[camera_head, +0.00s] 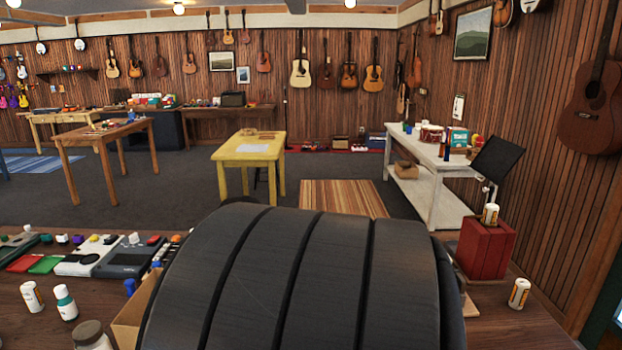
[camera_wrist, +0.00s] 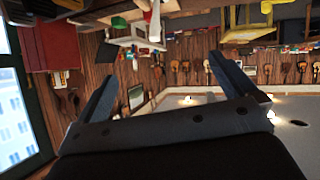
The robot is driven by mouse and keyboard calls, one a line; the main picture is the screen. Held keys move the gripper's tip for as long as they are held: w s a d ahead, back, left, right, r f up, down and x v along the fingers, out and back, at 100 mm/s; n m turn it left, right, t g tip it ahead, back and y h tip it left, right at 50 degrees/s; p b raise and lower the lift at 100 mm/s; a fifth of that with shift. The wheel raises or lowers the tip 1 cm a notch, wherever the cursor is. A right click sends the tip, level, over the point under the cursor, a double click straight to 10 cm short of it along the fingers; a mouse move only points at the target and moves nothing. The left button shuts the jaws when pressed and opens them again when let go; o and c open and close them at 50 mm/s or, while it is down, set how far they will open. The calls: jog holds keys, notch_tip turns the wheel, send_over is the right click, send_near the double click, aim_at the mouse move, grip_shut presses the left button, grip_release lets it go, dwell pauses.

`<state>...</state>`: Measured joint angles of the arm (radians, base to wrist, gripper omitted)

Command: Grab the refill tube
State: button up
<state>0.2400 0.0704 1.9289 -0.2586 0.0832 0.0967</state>
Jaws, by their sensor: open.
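I cannot tell for sure which item is the refill tube. That view is upside down and faces the room, with nothing between the fingers at close range. My dark arm link hides the middle of the near bench in the head view.
A red box (camera_head: 486,246) stands at the bench's right. A black panel (camera_head: 497,157) rises behind the red box.

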dwell(0.4)
jog(key=c, duration=0.9)
jog(key=shift+r, duration=0.1)
